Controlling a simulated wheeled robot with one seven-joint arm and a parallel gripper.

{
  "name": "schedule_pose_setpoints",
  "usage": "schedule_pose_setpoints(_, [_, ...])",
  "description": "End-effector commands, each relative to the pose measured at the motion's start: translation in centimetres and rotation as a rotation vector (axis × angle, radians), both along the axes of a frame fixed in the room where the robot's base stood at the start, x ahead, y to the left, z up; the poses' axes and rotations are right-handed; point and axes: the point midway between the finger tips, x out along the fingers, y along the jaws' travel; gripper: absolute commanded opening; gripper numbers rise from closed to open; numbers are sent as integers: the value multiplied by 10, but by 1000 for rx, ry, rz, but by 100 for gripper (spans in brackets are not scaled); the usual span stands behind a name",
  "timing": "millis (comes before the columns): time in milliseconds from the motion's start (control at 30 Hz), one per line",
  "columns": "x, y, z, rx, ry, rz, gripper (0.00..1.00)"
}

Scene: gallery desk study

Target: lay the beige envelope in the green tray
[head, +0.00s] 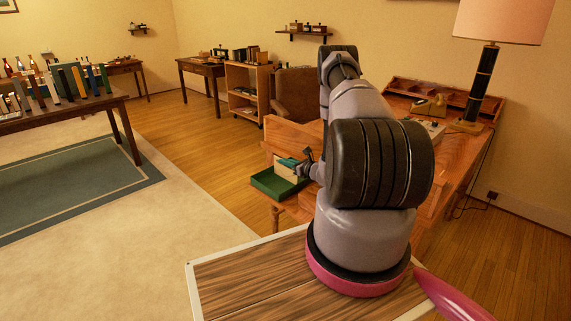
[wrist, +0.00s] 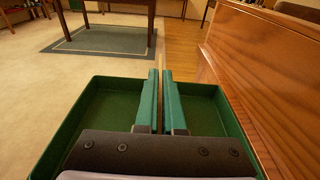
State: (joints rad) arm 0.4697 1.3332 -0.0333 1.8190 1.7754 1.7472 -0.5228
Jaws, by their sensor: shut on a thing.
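The beige envelope (head: 286,173) stands upright, seen edge-on as a thin strip between the fingers in the wrist view (wrist: 160,62). My gripper (head: 290,162) is shut on it, with a green finger on each side; the fingers show large in the wrist view (wrist: 161,78). The green tray (head: 262,187) is an open shallow box beneath the gripper. Its floor (wrist: 108,108) shows bare on the left of the fingers. The envelope hangs over or within the tray; I cannot tell whether its lower edge touches the floor.
A wooden desk (head: 463,160) stands right of the tray, with a lamp (head: 484,85) and small items on it. Its brown wooden side rises close to the tray's right in the wrist view (wrist: 262,60). A brown chair (head: 297,95) stands behind. Open floor lies left.

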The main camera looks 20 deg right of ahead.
Motion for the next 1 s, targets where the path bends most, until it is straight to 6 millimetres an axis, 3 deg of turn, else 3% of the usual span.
schedule_pose_setpoints(367, [0, 0, -6, 0, 0, 0, 0])
schedule_pose_setpoints(467, [0, 0, -6, -1, 0, 0, 35])
schedule_pose_setpoints(833, [0, 0, -3, -2, -2, 0, 35])
schedule_pose_setpoints(1000, [-20, -9, 0, 1, 1, -3, 35])
